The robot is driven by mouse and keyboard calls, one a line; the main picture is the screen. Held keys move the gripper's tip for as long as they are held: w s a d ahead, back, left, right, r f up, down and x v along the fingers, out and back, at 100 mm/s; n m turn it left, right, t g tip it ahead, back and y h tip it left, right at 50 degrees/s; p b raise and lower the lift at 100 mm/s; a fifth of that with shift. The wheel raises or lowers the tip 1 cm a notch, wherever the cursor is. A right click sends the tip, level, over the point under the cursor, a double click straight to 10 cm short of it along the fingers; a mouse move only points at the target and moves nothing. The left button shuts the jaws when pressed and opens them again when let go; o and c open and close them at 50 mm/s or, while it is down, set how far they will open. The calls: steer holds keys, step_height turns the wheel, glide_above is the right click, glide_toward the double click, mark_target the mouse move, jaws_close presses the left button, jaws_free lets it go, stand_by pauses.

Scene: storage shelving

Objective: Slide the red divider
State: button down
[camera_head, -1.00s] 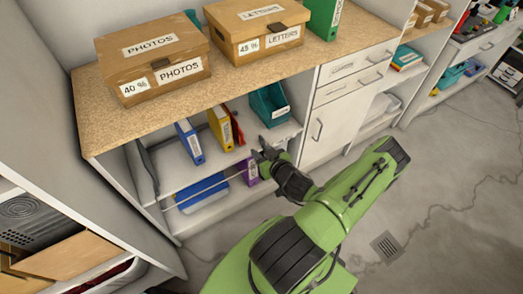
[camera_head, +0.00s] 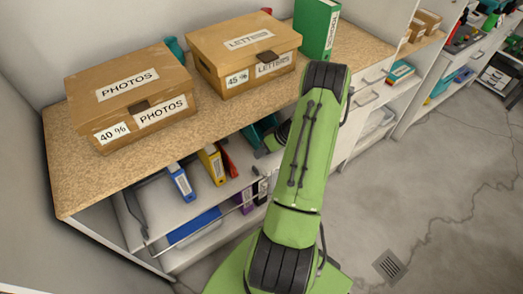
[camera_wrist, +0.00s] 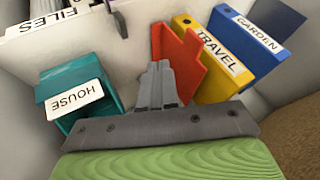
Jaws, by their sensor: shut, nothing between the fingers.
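The red divider (camera_wrist: 182,58) stands on the shelf beside the yellow TRAVEL binder (camera_wrist: 208,70) in the wrist view. A sliver of the divider (camera_head: 229,158) also shows in the head view, to the right of the yellow binder (camera_head: 212,163). My gripper (camera_wrist: 160,76) is shut and empty. Its fingertips are close to the divider, on the side toward the teal HOUSE holder (camera_wrist: 75,92); I cannot tell if they touch it. In the head view my arm hides most of the teal holder, and the gripper's fingers are not clear.
A blue GARDEN binder (camera_wrist: 250,45) stands beyond the yellow one. The wooden counter (camera_head: 100,180) above holds the PHOTOS box (camera_head: 130,92) and the LETTERS box (camera_head: 243,48). A blue object (camera_head: 192,229) lies on the lower shelf. The floor at right is open.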

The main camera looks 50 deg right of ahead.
mark_target(225, 155)
steer(key=w+a+f+b, duration=0.1)
steer(key=w+a+f, duration=0.2)
steer(key=a+f, duration=0.1)
steer(key=shift+w+a+f, duration=0.15)
steer(key=shift+w+a, duration=0.25)
steer(key=shift+a, duration=0.4)
